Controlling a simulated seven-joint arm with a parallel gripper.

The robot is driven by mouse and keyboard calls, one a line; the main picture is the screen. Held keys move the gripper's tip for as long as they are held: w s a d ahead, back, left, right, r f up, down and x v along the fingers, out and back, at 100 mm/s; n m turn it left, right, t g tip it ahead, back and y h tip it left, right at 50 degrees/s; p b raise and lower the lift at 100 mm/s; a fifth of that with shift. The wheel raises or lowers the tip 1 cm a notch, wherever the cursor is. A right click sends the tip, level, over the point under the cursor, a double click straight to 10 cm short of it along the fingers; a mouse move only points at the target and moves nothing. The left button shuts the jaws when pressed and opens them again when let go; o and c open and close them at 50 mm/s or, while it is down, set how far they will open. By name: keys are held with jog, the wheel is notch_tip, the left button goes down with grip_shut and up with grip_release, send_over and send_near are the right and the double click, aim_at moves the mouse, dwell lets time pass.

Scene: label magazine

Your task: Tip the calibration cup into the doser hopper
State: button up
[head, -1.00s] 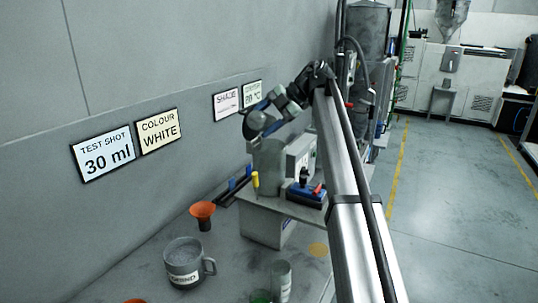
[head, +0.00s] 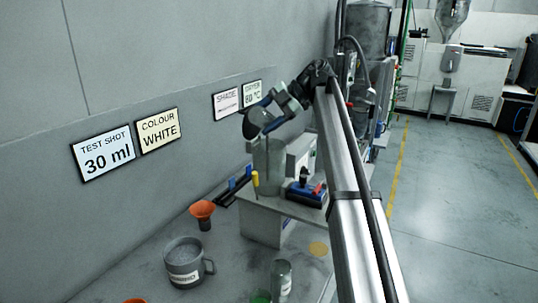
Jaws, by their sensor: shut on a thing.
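My gripper (head: 262,113) is at the end of my arm, over the doser on the bench by the wall. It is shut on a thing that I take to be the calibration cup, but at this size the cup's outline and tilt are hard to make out. The doser's grey hopper (head: 268,157) is just below the gripper, beside a pale control box. The hopper's mouth is partly hidden by the gripper and arm, so I cannot see inside it.
A grey mug (head: 184,263), an orange funnel (head: 203,210) and a grey can (head: 281,279) stand on the bench in front. A yellow-handled tool (head: 255,181) and a blue-and-red item (head: 306,190) are near the doser. Wall signs (head: 105,153) read 30 ml and WHITE.

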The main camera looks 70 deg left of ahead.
jog(key=shift+w+a+r+g, duration=0.15)
jog(key=shift+g, duration=0.15)
jog(key=shift+m+g+h, duration=0.8)
jog(key=shift+h, duration=0.1)
jog(key=shift+w+a+r, duration=0.15)
jog(key=shift+a+r, duration=0.05)
jog(key=shift+r, duration=0.4)
jog(key=shift+w+a+r, duration=0.1)
jog(key=shift+a+r, duration=0.15)
jog(key=shift+r, duration=0.4)
jog(key=shift+w+a+r, duration=0.15)
jog(key=shift+a+r, duration=0.05)
jog(key=shift+r, duration=0.4)
dwell(0.6)
jog(key=shift+n+t+y, duration=0.7)
jog(key=shift+t, duration=0.2)
jog(key=f, duration=0.1)
jog(key=d+f, duration=0.1)
jog(key=s+d+f, duration=0.1)
jog(key=f, duration=0.1)
jog(key=shift+f, duration=0.1)
jog(key=shift+a+t+y, duration=0.1)
jog(key=shift+t+y, duration=0.2)
